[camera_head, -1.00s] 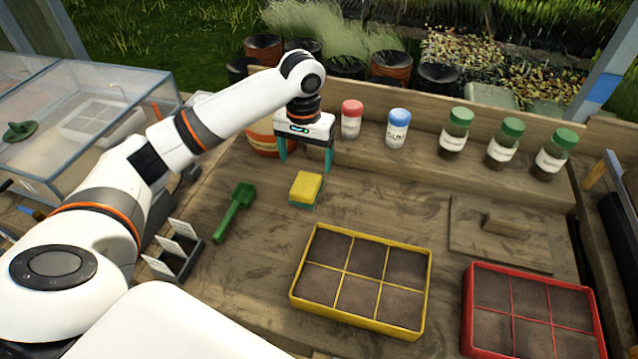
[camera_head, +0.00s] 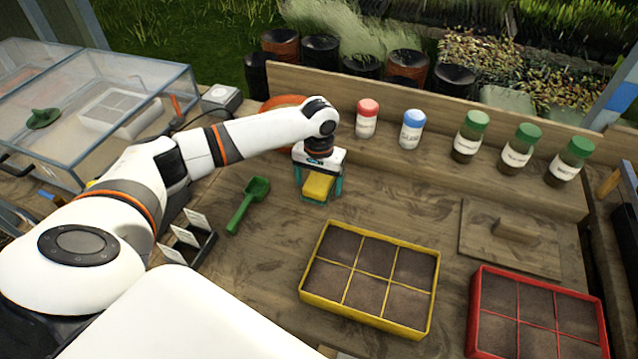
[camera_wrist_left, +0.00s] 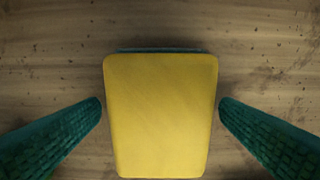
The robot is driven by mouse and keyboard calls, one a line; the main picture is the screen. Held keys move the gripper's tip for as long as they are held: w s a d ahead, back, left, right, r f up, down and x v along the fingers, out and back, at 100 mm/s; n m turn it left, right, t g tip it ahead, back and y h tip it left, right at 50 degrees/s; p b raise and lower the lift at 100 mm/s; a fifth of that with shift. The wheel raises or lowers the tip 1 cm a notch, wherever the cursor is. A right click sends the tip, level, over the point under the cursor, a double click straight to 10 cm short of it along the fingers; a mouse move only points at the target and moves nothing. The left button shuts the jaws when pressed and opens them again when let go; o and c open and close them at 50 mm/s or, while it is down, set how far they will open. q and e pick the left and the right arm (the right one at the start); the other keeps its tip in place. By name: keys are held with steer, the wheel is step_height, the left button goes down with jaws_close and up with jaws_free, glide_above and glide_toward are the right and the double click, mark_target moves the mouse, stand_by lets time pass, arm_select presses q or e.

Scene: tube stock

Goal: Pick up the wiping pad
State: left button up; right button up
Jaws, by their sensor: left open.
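The wiping pad (camera_head: 318,186) is a yellow block with a green underside, lying on the wooden bench. My left gripper (camera_head: 320,194) is open over it, with one green finger on each side of the pad. In the left wrist view the pad (camera_wrist_left: 160,115) lies between the two fingers of the left gripper (camera_wrist_left: 160,108), with a visible gap on both sides. My right gripper is not in view.
A green scoop (camera_head: 248,205) lies to the left of the pad. A yellow-rimmed seed tray (camera_head: 322,305) stands in front, and a red-rimmed tray (camera_head: 474,318) at right. Bottles with a red cap (camera_head: 367,120) and a blue cap (camera_head: 412,130) stand behind.

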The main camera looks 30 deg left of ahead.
mark_target(319, 180)
arm_select(q)
steer(key=shift+f, duration=0.25)
steer(key=c, duration=1.1)
steer(key=shift+o, duration=0.2)
steer(key=shift+r, duration=0.15)
step_height(319, 180, up, 10)
steer(key=shift+f+b, duration=0.1)
steer(key=shift+b, duration=0.35)
steer(key=shift+o, duration=1)
steer(key=shift+c, duration=0.6)
